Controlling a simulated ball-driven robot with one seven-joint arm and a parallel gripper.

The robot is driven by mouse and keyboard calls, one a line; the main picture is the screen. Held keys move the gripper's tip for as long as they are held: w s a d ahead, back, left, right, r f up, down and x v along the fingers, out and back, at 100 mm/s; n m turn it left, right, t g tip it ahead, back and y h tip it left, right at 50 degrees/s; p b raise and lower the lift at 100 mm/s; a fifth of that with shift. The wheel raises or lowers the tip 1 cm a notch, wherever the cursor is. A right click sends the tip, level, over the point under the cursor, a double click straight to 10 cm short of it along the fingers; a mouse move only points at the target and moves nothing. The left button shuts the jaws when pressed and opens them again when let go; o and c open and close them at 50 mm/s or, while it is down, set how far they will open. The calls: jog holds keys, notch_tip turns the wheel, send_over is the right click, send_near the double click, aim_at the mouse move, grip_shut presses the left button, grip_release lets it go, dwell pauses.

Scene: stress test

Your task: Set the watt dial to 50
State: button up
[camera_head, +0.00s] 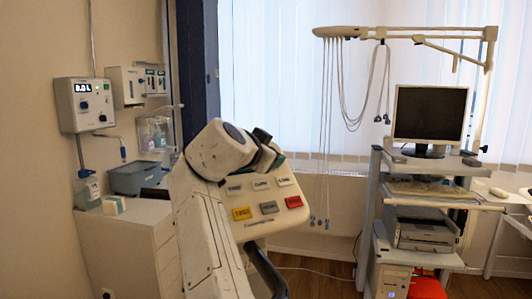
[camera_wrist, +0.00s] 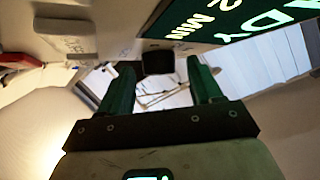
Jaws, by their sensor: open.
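A pale console (camera_head: 262,222) with white, yellow, grey and red buttons is partly behind my arm in the head view. In the wrist view, a dark screen (camera_wrist: 225,22) shows "DY" and "2 Min" in pale letters. My gripper (camera_wrist: 158,66) is open, with its two green fingers apart. A black square-looking knob (camera_wrist: 157,61) shows between and beyond the fingertips. It may be the watt dial; no marking or setting is readable. I cannot tell whether the fingers touch it. The head view hides the knob and screen.
A wall unit (camera_head: 84,105) with a small display hangs at left, above a white cabinet (camera_head: 125,235). A cart with a monitor (camera_head: 430,115) and printer (camera_head: 425,233) stands at right. Thin cables hang from a pale overhead arm (camera_head: 450,35). Floor shows between console and cart.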

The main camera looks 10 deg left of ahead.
jog(key=b+v, duration=0.3)
jog(key=v, duration=0.7)
jog(key=shift+s, duration=0.35)
